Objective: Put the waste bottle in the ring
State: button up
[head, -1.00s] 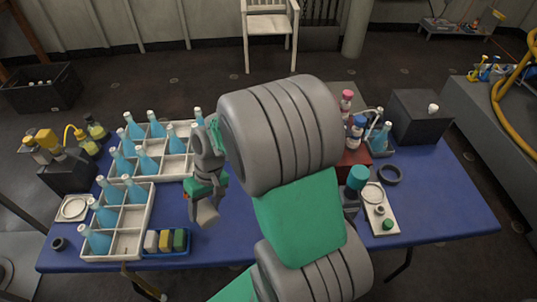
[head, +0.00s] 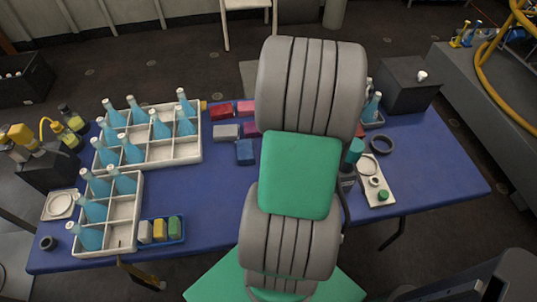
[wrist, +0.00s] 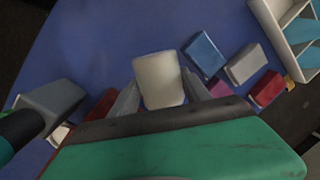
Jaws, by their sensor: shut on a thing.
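My gripper (wrist: 162,92) shows in the wrist view, its two grey fingers shut on a cream-white block-like object (wrist: 159,79) with rounded edges. Whether this is the waste bottle I cannot tell. In the head view my own arm hides the gripper and the held object. A dark ring (head: 383,145) lies flat on the right of the blue table. A smaller dark ring (head: 47,243) lies at its front left corner. A bottle with a teal cap (head: 355,150) stands right of my arm, partly hidden.
White crates (head: 190,151) with blue bottles stand on the left. Red, grey, pink and blue blocks (head: 246,153) lie mid-table. A blue tray (head: 163,241) holds coloured blocks. A white plate (head: 371,190) with small parts lies near the dark ring; a black box (head: 410,88) stands behind.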

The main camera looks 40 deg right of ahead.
notch_tip(320, 180, down, 8)
jog(key=shift+f, duration=0.15)
jog(key=o, duration=1.6)
